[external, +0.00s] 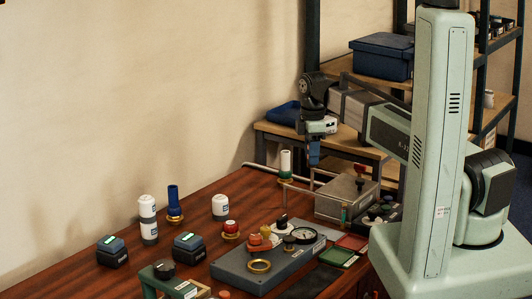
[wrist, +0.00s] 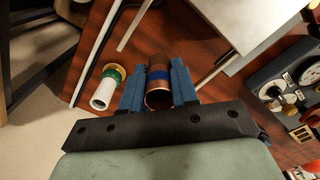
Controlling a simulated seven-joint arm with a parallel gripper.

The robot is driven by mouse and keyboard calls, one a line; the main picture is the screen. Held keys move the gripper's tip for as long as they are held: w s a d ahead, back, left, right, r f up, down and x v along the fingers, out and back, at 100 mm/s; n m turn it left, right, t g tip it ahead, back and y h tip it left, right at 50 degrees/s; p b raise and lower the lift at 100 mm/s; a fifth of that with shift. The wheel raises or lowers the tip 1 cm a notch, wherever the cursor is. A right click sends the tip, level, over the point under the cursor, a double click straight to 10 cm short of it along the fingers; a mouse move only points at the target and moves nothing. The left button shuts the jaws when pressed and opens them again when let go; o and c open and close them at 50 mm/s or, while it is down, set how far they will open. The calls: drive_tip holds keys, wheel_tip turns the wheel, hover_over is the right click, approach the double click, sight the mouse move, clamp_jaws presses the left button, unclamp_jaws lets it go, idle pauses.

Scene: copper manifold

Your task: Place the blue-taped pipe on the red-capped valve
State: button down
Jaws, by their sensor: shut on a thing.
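A copper pipe with a blue tape band (wrist: 159,75) sits between the two blue fingers of my gripper (wrist: 158,88) in the wrist view. The fingers are shut on it, one on each side, and its open end faces the camera. In the external view my gripper (external: 314,153) hangs high above the back of the table, and I cannot make out the pipe there. A red-capped valve (external: 231,227) with a brass base stands on the table, well to the left of and below my gripper. I cannot surely pick out this valve in the wrist view.
A white tube on a green-and-brass base (external: 285,164) stands near my gripper; it also shows in the wrist view (wrist: 104,92). A blue tube (external: 174,202), white bottles (external: 148,222) and a grey gauge block (external: 263,267) surround the valve. A metal box (external: 346,197) stands right.

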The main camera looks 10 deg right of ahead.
drive_tip(key=s+a+r+n, duration=0.1)
drive_tip(key=s+a+n, duration=0.1)
drive_tip(key=s+a, duration=0.45)
drive_tip(key=s+a+r+n, duration=0.1)
drive_tip(key=s+a, duration=0.2)
drive_tip(key=a, duration=0.6)
wheel_tip(320, 180, up, 3)
drive_tip(key=n, duration=1.6)
hover_over(230, 223)
drive_tip(key=shift+n, duration=0.3)
drive_tip(key=shift+f, duration=4.95)
drive_tip(key=c, duration=0.9)
unclamp_jaws()
drive_tip(key=shift+f, duration=0.1)
drive_tip(key=shift+o, duration=0.2)
wheel_tip(230, 223, up, 12)
